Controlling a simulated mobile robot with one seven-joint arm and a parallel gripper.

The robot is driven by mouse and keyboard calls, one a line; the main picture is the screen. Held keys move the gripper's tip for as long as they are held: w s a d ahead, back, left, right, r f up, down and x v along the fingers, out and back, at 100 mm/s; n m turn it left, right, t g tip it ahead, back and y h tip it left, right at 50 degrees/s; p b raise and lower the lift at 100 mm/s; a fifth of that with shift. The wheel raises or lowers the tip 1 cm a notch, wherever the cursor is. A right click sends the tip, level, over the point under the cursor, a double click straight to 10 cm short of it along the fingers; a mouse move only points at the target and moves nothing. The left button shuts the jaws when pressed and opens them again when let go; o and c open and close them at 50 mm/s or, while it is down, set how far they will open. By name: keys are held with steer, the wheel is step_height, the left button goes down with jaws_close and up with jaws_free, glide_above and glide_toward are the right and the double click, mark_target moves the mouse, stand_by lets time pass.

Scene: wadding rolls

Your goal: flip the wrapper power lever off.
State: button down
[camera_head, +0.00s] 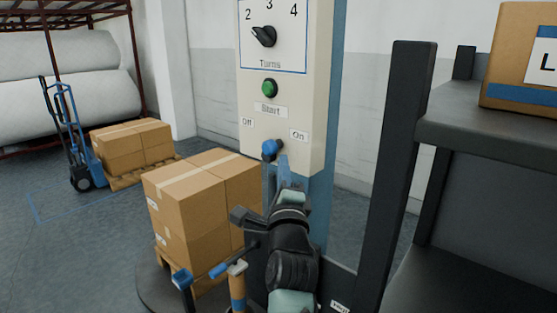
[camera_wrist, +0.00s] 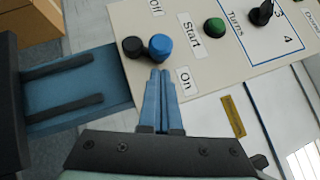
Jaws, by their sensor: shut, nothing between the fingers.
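The power lever has a blue knob (camera_head: 270,150) low on the cream control panel (camera_head: 310,90), below and between the "Off" label (camera_head: 247,123) and the "On" label (camera_head: 299,135). In the wrist view the blue knob (camera_wrist: 160,46) sits beside a round black part (camera_wrist: 133,47), between the same labels. I cannot tell clearly which way the lever leans. My gripper (camera_head: 282,160) is shut and empty. In the wrist view its blue fingertips (camera_wrist: 160,73) are together right by the knob, on the "On" side; whether they touch it is unclear.
Above the lever are a green start button (camera_head: 269,88) and a black turns dial (camera_head: 264,37). Stacked cartons (camera_head: 200,200) stand on a pallet below left. A dark shelf (camera_head: 480,130) with a carton (camera_head: 520,60) is close on the right. A hand truck (camera_head: 65,140) stands further back.

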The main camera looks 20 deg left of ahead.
steer(key=shift+w+a+r, duration=0.25)
steer(key=shift+a+r, duration=0.05)
steer(key=shift+a, duration=0.3)
steer(key=shift+r+p, duration=0.15)
steer(key=shift+p, duration=0.15)
steer(key=shift+r+n+p, duration=0.15)
steer(key=shift+n+p, duration=0.15)
steer(key=shift+p, duration=0.25)
